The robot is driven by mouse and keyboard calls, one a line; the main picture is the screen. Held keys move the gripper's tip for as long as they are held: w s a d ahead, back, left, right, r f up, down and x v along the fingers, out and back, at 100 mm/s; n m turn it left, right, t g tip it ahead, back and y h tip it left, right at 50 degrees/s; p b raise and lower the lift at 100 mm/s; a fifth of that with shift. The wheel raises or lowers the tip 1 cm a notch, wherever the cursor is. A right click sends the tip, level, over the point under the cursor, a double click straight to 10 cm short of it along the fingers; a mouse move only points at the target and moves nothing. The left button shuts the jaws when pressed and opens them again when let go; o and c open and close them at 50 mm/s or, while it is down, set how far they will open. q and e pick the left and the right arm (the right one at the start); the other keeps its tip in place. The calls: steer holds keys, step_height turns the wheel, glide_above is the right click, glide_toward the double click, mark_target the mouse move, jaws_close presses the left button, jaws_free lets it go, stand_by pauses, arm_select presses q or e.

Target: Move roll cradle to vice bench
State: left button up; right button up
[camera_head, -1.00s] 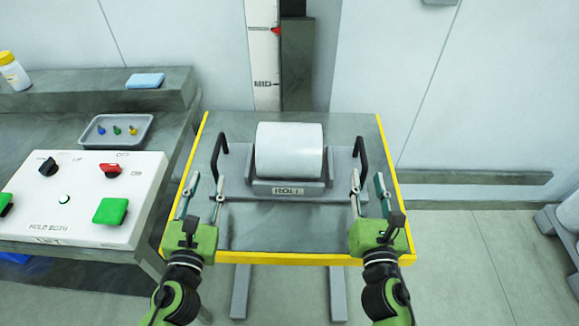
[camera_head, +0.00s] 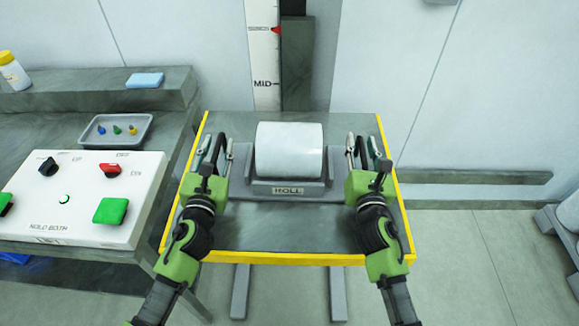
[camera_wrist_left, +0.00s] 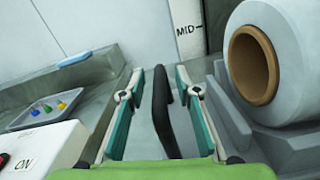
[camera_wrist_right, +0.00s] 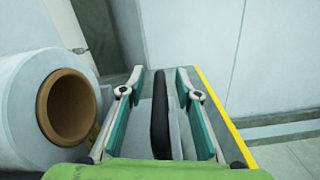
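The roll cradle (camera_head: 288,190) is a grey tray labelled ROLL, with a large white roll (camera_head: 290,150) lying in it. It stands on a grey lift table with yellow edges (camera_head: 290,258). Its black handles rise at both ends. My left gripper (camera_head: 218,148) is open, with the left handle (camera_wrist_left: 164,110) between its fingers and space on both sides. My right gripper (camera_head: 362,148) is open, with the right handle (camera_wrist_right: 160,115) between its fingers, also apart from them. The vice bench cannot be identified in these frames.
At left, a bench holds a control box (camera_head: 85,195) with green buttons and a grey tray (camera_head: 116,131) of small coloured pieces. A blue block (camera_head: 145,80) and a bottle (camera_head: 13,72) sit on its back ledge. A height scale (camera_head: 263,60) stands behind the table.

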arm_select(q)
jaws_close()
arm_select(e)
jaws_close()
arm_select(q)
steer(key=shift+r, duration=0.3)
arm_select(e)
steer(key=shift+r, duration=0.3)
arm_select(q)
steer(key=shift+w, duration=0.15)
arm_select(e)
steer(key=shift+w, duration=0.15)
arm_select(q)
steer(key=shift+r+p, duration=0.15)
steer(key=shift+p, duration=0.15)
arm_select(e)
steer(key=shift+r, duration=0.15)
